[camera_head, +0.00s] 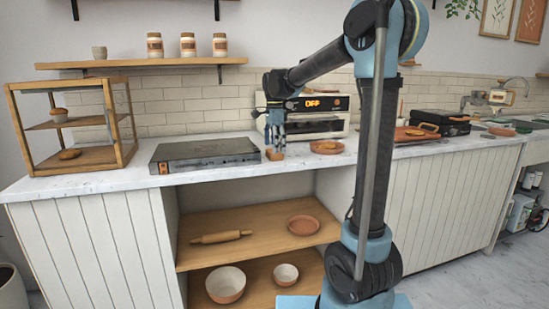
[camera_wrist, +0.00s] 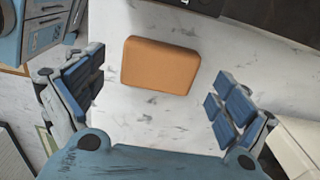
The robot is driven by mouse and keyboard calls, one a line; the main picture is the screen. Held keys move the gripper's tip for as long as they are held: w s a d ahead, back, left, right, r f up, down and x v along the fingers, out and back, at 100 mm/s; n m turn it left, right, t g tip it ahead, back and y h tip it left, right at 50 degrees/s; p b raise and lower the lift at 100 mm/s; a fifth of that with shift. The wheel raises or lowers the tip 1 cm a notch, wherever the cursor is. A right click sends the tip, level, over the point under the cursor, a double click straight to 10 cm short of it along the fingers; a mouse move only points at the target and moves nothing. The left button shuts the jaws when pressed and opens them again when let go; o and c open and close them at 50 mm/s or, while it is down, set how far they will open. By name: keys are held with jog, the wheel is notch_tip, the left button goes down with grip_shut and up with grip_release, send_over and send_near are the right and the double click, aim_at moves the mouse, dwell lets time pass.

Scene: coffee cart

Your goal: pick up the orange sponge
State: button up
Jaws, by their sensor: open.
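The orange sponge (camera_wrist: 161,66) is a small rounded block lying flat on the white marble counter. In the head view the sponge (camera_head: 274,155) shows just below my gripper (camera_head: 276,138), beside the dark flat appliance. In the wrist view my gripper (camera_wrist: 160,95) is open, with blue padded fingers spread wide to the left and right of the sponge. There is a gap on both sides, and the fingers do not appear to touch it. The sponge's top is fully in view.
A dark flat appliance (camera_head: 206,154) lies just left of the sponge. A white oven (camera_head: 312,126) stands behind it, and a terracotta plate (camera_head: 327,147) lies to the right. A wooden display case (camera_head: 126,152) is at the far left. The marble counter's front edge is close.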

jog(key=shift+f, duration=0.6)
jog(key=c, duration=0.9)
jog(key=shift+o, duration=0.2)
jog(key=shift+r, duration=0.15)
notch_tip(320, 180, up, 10)
jog(key=shift+o, duration=0.3)
jog(key=shift+c, duration=1.2)
jog(key=shift+d, duration=0.1)
